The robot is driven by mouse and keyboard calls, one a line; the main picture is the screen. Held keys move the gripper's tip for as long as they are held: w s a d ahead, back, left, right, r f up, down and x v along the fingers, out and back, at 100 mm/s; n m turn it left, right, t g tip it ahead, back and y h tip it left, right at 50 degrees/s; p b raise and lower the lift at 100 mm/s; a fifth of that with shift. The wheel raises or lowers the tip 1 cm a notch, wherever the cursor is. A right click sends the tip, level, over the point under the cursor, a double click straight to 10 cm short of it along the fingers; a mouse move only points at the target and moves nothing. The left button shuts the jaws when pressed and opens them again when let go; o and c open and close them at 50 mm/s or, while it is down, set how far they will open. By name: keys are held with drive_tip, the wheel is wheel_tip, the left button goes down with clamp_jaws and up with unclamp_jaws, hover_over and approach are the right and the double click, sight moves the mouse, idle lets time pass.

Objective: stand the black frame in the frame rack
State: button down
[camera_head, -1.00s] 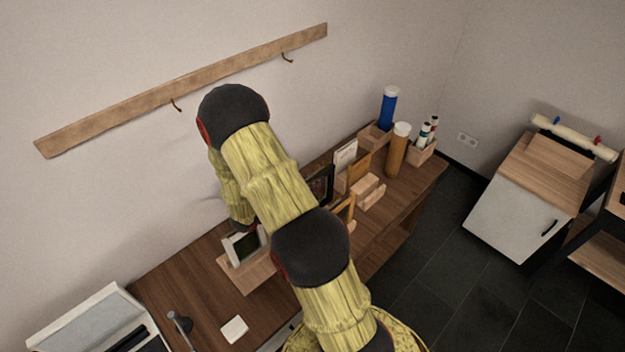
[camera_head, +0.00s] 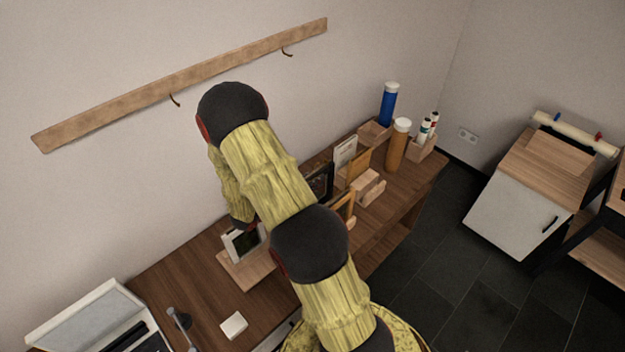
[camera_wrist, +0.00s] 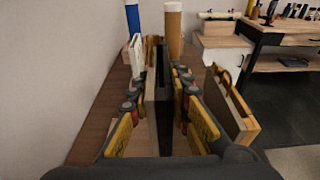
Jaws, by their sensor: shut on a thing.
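The black frame (camera_wrist: 164,105) stands upright between the fingers of my gripper (camera_wrist: 160,105) in the wrist view, seen nearly edge-on, with a pale brown face on its left side. My gripper is shut on it. In the head view, the black frame (camera_head: 321,182) shows partly behind my arm, and the fingers are hidden. A light wooden piece with raised blocks (camera_head: 373,192), which looks like the frame rack, lies just right of it. A white frame (camera_head: 345,151) and a wooden frame (camera_head: 359,163) stand at its far side. I cannot tell whether the black frame touches the rack.
An orange-brown frame (camera_wrist: 232,104) stands close right of my gripper. A brown tube (camera_head: 398,146) and a blue bottle (camera_head: 388,105) stand beyond. A wooden stand (camera_head: 246,273) holds a white-edged picture at left. The wall is close on the left.

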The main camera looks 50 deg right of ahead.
drive_tip(key=shift+f, duration=0.15)
drive_tip(key=shift+f+b, duration=1.55)
drive_tip(key=shift+f, duration=0.55)
drive_tip(key=c, duration=1.6)
unclamp_jaws()
wheel_tip(320, 180, up, 10)
drive_tip(key=shift+r, duration=0.1)
